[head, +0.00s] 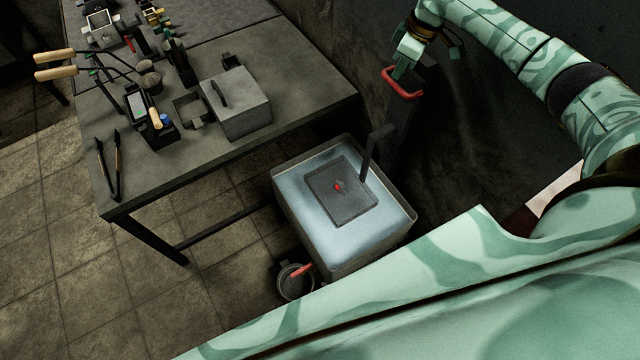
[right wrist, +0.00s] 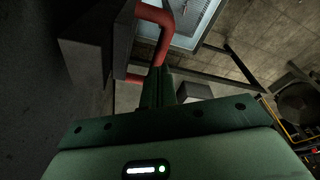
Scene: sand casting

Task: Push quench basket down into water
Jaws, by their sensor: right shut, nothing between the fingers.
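The quench tank (head: 308,238) is a pale metal box of light-blue water on the floor. The dark square quench basket (head: 352,208) shows within its rim, with a small red piece (head: 338,187) on it; I cannot tell how deep it sits. A dark upright bracket (head: 375,150) rises at its right edge. My right gripper (head: 402,72) is shut and empty, close to a red handle (head: 405,95) on a dark post. The handle (right wrist: 160,40) is just beyond the fingertips (right wrist: 158,75) in the right wrist view; contact is unclear. My left gripper is not visible.
A dark workbench (head: 165,187) stands left of the tank, carrying a grey box (head: 243,115), tongs (head: 118,165) and several tools. A dark wall is behind.

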